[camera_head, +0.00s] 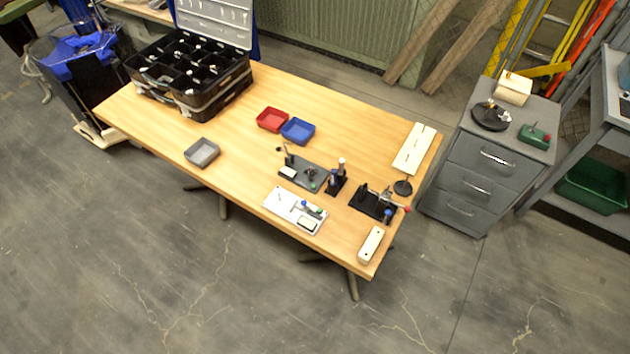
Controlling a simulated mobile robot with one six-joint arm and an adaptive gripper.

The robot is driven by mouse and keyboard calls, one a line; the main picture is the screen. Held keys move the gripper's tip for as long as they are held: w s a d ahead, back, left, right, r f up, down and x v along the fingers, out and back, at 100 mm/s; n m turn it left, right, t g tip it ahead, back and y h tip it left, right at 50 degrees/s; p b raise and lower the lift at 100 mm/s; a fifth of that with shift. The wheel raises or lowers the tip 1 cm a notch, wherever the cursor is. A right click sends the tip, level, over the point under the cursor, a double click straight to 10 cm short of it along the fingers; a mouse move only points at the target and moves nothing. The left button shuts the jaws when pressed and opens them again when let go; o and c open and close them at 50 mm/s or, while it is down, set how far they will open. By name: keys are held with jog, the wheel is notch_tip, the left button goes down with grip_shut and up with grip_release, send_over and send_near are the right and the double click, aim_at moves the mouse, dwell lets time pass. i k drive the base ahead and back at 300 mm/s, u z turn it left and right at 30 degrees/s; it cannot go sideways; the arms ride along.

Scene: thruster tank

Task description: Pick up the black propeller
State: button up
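No black propeller can be made out with certainty at this size. Several small dark parts sit among fixtures on the right half of the wooden table (235,125). A dark grey plate (305,178) carries an upright post and a small round dark part. A small black stand (336,184) is beside it, and a black fixture (373,203) with a red-tipped rod is to the right. A black round piece (403,187) with a thin stem lies near the right edge. A white board (296,209) holds small parts at the front. My gripper is not in view.
An open black compartment case (198,93) stands at the table's far left. Red (272,119), blue (297,131) and grey (202,152) bins sit mid-table. A grey drawer cabinet (482,185) stands right of the table. The floor in front is clear.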

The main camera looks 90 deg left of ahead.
aim_at(310, 175)
jog(key=z, duration=0.05)
jog(key=k, duration=2.55)
jog(key=u, duration=1.05)
jog(key=i, duration=0.8)
jog(key=z, duration=0.2)
